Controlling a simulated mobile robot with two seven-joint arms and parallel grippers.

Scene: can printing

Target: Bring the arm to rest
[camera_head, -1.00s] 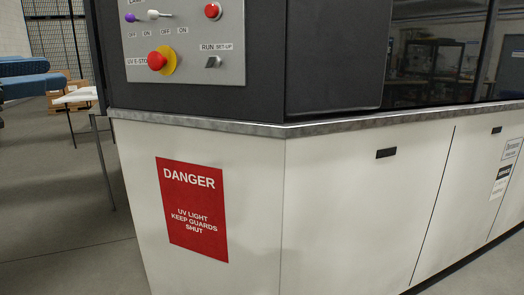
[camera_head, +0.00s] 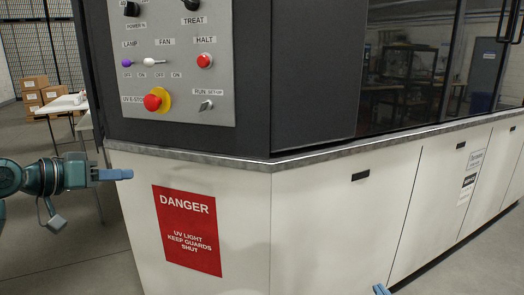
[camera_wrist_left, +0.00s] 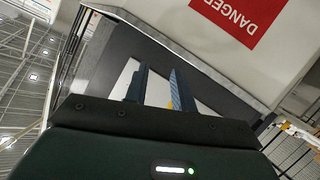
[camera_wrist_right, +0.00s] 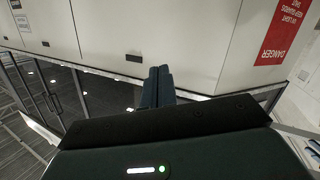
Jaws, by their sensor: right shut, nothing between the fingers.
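Most of the right arm is out of the head view.
The white machine cabinet (camera_head: 310,230) with a metal ledge (camera_head: 225,159) fills the middle. A control panel (camera_head: 180,85) with a red stop button (camera_head: 157,99) is above it. The danger sign (camera_head: 187,230) is on its front. Open floor (camera_head: 80,255) lies left. Cardboard boxes (camera_head: 52,100) stand behind.

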